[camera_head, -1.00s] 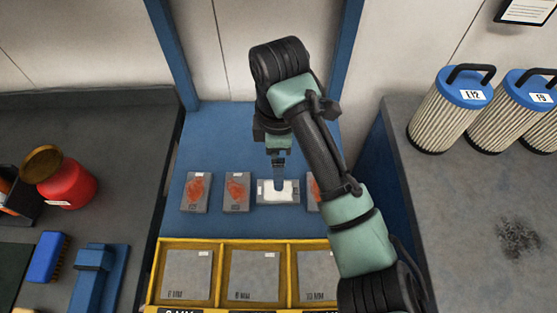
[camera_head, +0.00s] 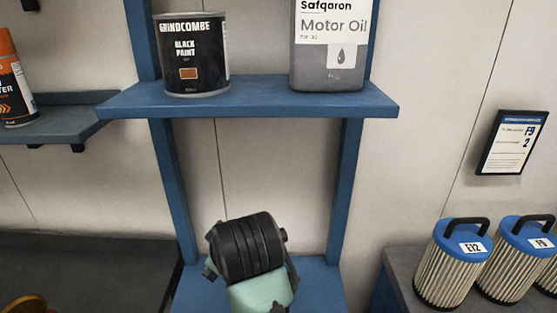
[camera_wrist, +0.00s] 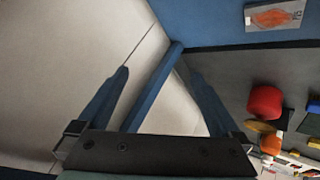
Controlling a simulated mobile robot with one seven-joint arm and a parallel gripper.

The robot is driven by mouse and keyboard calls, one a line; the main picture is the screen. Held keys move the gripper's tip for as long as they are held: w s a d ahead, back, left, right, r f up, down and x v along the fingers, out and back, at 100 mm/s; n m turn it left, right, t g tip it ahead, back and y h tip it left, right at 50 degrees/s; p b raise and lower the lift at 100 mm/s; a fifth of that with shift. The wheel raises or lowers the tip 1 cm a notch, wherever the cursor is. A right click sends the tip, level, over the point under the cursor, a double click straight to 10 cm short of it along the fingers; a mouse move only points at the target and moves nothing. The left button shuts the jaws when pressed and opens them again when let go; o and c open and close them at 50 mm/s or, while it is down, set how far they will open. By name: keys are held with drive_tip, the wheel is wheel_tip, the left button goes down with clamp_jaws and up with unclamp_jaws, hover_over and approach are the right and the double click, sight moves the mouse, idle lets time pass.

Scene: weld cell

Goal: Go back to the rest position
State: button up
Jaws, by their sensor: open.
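My gripper (camera_wrist: 158,73) shows in the wrist view with its two fingers spread apart and nothing between them. Behind the fingers are a pale wall and a blue upright (camera_wrist: 152,88). In the head view only the upper part of my arm shows, at the bottom middle in front of the blue bench. The gripper is out of that view. A grey plate with an orange mark (camera_wrist: 272,16) lies on the blue surface at the wrist view's top right, apart from the fingers.
A blue shelf (camera_head: 255,103) holds a black paint can (camera_head: 193,55) and a motor oil jug (camera_head: 328,60). Blue-capped filters (camera_head: 452,265) stand on the right counter. A sign (camera_head: 512,142) hangs above. A red container (camera_wrist: 265,102) shows in the wrist view.

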drive_tip(key=s+d+r+m+t+h, duration=0.1)
drive_tip(key=d+r+m+t+h, duration=0.1)
drive_tip(key=d+r+m+t, duration=0.45)
drive_tip(key=s+d+r+m+t+h, duration=0.1)
drive_tip(key=d+r+m+t, duration=0.15)
drive_tip(key=r+m, duration=0.45)
drive_tip(key=s+r+n+t, duration=0.1)
drive_tip(key=s+r+t, duration=0.4)
drive_tip(key=r, duration=0.8)
drive_tip(key=s+r+n+t, duration=0.1)
drive_tip(key=s+r+t, duration=0.4)
drive_tip(key=r, duration=0.9)
drive_tip(key=s, duration=0.3)
drive_tip(key=shift+s+r, duration=0.15)
drive_tip(key=shift+r, duration=0.15)
drive_tip(key=shift+a, duration=0.1)
